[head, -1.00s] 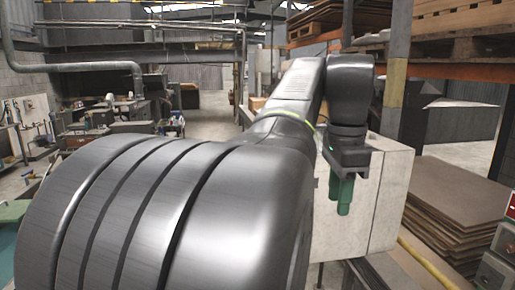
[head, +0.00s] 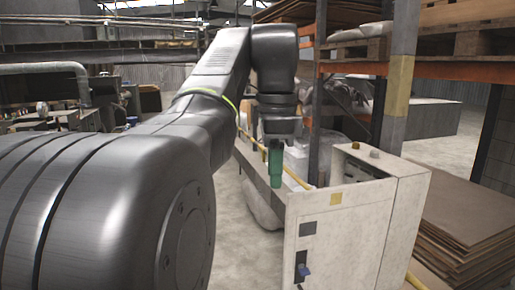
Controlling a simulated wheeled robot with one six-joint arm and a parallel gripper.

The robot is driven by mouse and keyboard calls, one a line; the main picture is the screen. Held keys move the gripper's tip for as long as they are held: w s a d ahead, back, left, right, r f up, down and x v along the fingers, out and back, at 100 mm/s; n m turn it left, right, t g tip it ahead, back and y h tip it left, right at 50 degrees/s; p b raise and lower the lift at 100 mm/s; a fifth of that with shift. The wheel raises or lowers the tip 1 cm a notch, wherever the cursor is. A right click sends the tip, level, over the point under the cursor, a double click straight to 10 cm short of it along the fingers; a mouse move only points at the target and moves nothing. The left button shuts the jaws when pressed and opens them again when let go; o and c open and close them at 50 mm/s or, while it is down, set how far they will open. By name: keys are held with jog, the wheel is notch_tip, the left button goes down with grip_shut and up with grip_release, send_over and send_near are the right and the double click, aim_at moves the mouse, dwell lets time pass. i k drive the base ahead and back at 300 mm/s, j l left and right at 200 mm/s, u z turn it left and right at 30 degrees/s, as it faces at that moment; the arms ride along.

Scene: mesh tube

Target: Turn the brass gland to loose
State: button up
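A pale cabinet (head: 345,240) stands right of centre in the head view. My gripper (head: 275,180) has green fingers pointing down, to the left of the cabinet's top and apart from the fittings. The fingers overlap from this side, so their gap is hidden. Nothing shows held in them.
Stacked brown sheets (head: 465,225) lie to the right. A yellow pipe (head: 290,175) runs behind my gripper.

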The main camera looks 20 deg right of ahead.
aim_at(356, 145)
jog(key=i+z, duration=0.15)
jog(key=i, duration=0.4)
jog(key=i+j+z, duration=0.15)
jog(key=i, duration=0.4)
jog(key=i+j+z, duration=0.15)
jog(key=i, duration=0.35)
jog(key=i+l+z, duration=0.25)
jog(key=z, duration=0.2)
jog(key=i+z, duration=0.95)
jog(key=i+l+z, duration=0.1)
jog(key=i, duration=0.45)
jog(key=l, duration=0.1)
